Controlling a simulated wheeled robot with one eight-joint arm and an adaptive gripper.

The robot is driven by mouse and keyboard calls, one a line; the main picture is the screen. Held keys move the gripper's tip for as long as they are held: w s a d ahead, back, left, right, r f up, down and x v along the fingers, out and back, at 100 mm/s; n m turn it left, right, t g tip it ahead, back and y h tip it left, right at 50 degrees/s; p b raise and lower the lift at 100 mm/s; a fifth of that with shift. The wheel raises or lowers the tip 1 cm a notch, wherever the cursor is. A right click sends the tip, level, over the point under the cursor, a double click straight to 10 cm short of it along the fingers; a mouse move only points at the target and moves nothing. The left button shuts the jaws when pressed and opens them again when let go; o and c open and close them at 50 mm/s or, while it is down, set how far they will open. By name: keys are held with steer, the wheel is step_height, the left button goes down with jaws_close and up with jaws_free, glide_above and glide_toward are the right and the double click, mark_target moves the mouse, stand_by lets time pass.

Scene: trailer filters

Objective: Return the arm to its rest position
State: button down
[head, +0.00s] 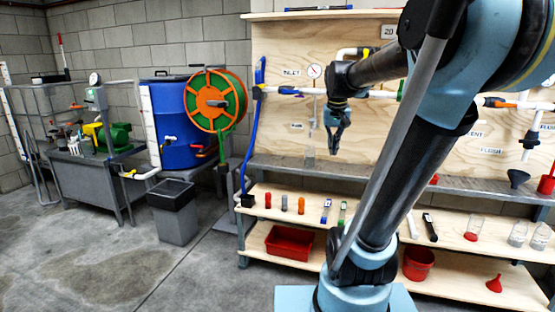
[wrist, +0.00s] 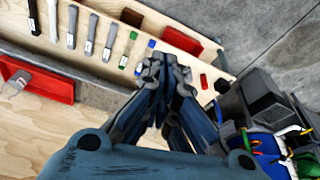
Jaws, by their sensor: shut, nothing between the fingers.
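My gripper (head: 335,146) hangs fingers-down in front of the plywood panel (head: 270,125), at the end of my raised, bent arm. In the wrist view my gripper (wrist: 163,70) has its fingers brought together with nothing between them. It appears apart from the shelves and the panel. My arm rises from its base at the bottom centre, goes up to the right, then reaches back left to the gripper. It hides part of the panel and shelves.
A grey ledge (head: 400,178) and a lower wooden shelf (head: 275,215) with small tools run below the panel. A red bin (head: 289,243), grey waste bin (head: 174,212) and blue barrel (head: 180,125) stand left. Open concrete floor (head: 90,255) lies at front left.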

steer(key=s+f+n, duration=0.1)
steer(key=s+f, duration=1.8)
steer(key=s, duration=0.2)
steer(key=shift+a+g+y, duration=0.25)
steer(key=shift+g+y, duration=0.05)
steer(key=shift+g, duration=0.1)
steer(key=shift+w+f, duration=0.25)
steer(key=shift+w, duration=0.2)
